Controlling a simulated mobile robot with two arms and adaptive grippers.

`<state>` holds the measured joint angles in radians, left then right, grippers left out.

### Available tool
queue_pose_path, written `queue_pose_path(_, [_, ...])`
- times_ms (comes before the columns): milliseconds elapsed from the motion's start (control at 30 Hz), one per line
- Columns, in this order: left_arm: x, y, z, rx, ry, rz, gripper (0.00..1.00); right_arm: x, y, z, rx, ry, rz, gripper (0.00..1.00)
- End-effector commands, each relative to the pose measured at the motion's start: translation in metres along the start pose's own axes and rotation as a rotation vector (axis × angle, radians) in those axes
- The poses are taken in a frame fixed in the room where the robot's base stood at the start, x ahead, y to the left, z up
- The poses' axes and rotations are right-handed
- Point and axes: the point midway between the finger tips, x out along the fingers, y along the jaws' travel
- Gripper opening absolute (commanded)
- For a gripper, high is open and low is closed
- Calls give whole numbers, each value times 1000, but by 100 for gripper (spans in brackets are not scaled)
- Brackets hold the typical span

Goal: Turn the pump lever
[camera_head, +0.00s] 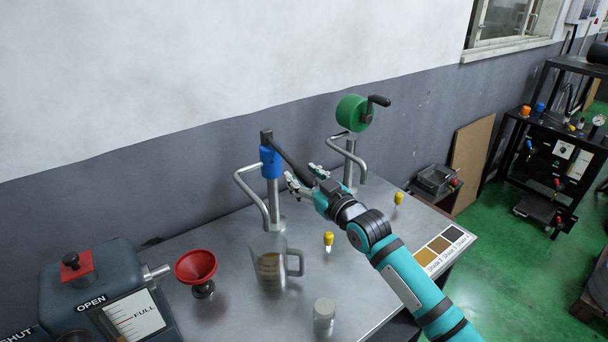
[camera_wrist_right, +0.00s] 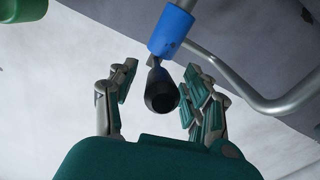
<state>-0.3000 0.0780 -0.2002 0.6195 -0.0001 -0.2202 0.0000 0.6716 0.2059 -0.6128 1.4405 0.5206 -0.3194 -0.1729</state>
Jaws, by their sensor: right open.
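The pump stands on the metal bench with a blue collar (camera_head: 270,161) and a bent grey pipe at its side. Its dark pump lever (camera_head: 291,160) slopes from the top of the pump down to the right, toward my right gripper (camera_head: 300,180). In the right wrist view the lever's round black end (camera_wrist_right: 161,94) lies between the open fingers of the right gripper (camera_wrist_right: 158,100), with gaps on both sides. The blue collar (camera_wrist_right: 171,31) shows above it. My left gripper is not in view.
A jug with brown liquid (camera_head: 268,262), a red funnel (camera_head: 196,266), a small jar (camera_head: 324,312) and yellow-topped items (camera_head: 328,238) stand on the bench (camera_head: 235,310). A green wheel with a crank (camera_head: 354,112) is behind the right gripper. A grey tank (camera_head: 105,280) stands at left.

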Motion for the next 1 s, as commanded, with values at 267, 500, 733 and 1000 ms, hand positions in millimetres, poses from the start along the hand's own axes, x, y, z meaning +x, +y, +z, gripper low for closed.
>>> queue_pose_path(267, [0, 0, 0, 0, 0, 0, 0, 3, 0, 0, 0, 0, 0, 49])
queue_pose_path(500, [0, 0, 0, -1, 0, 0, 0, 3, 0, 0, 0, 0, 0, 25])
queue_pose_path(733, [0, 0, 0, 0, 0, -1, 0, 2, 0, 0, 0, 0, 0, 0])
queue_pose_path(1000, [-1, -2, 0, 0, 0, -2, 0, 3, 0, 0, 0, -1, 0, 0])
